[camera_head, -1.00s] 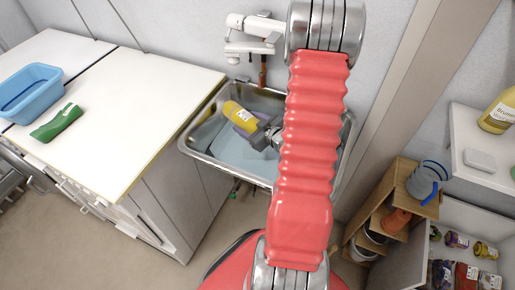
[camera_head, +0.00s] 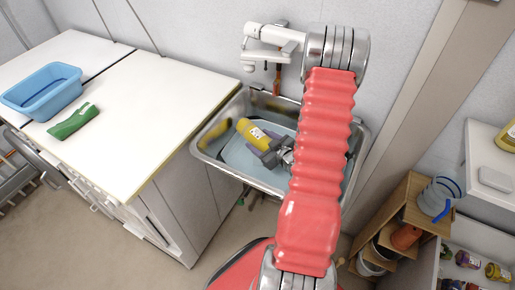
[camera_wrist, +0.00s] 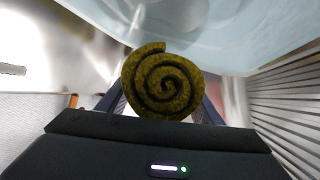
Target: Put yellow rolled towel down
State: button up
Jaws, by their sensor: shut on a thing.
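The yellow rolled towel (camera_head: 253,133) carries a pale label and is inside the metal sink basin (camera_head: 205,152) in the head view. My gripper (camera_head: 268,148) is shut on the towel near its lower right end. In the wrist view the towel (camera_wrist: 163,83) shows its spiral end between the dark fingers. A pale blue tub (camera_head: 238,160) sits in the basin, and the towel is over it; I cannot tell whether they touch. My red arm hides the basin's right part.
A white counter (camera_head: 140,105) left of the sink holds a blue tub (camera_head: 42,90) and a green folded cloth (camera_head: 73,121), with clear room beside them. A white faucet (camera_head: 268,45) is behind the basin. Wooden shelves (camera_head: 405,210) stand at the right.

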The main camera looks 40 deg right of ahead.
jog(key=shift+f, duration=1.65)
jog(key=shift+f, duration=0.65)
jog(key=o, duration=1.2)
jog(key=shift+c, duration=0.2)
jog(key=shift+r, duration=0.1)
jog(key=shift+r, duration=0.45)
jog(key=shift+s+r, duration=0.2)
jog(key=shift+s, duration=0.05)
jog(key=v, duration=1.1)
jog(key=shift+s, duration=0.25)
